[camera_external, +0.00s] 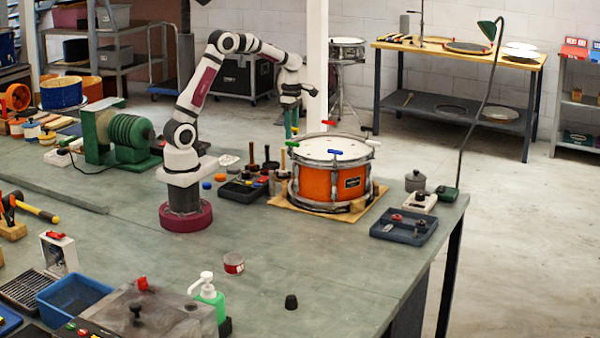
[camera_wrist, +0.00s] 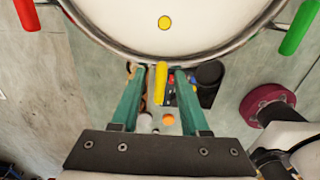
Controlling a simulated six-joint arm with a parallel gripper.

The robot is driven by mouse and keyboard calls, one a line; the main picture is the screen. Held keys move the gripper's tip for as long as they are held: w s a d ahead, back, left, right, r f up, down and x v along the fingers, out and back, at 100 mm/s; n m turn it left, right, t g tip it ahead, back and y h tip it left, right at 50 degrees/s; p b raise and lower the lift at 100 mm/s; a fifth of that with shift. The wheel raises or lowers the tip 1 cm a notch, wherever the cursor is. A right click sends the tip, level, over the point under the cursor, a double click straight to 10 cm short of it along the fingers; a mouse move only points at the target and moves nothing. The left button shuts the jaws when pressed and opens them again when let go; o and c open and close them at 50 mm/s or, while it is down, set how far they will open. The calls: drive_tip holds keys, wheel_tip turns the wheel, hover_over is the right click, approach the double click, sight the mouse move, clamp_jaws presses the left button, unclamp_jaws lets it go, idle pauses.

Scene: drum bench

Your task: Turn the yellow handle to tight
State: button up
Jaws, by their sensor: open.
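The orange drum (camera_external: 322,184) stands upright on the bench, with coloured handles around its rim. In the wrist view, the yellow handle (camera_wrist: 161,84) points out from the rim and lies between the two green fingers of my gripper (camera_wrist: 160,74). The fingers are open, with a gap on both sides of the handle. The drum head (camera_wrist: 200,15) bears a yellow dot (camera_wrist: 165,22).
Neighbouring handles are red (camera_wrist: 27,15) and green (camera_wrist: 299,28). Blue (camera_external: 335,152) and white (camera_external: 372,143) handles sit on the near and right rim. Mallets (camera_external: 270,163) and a black tray (camera_external: 240,190) stand left of the drum; a dark tray (camera_external: 404,226) lies right.

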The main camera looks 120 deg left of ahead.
drive_tip(key=shift+c, duration=0.2)
clamp_jaws()
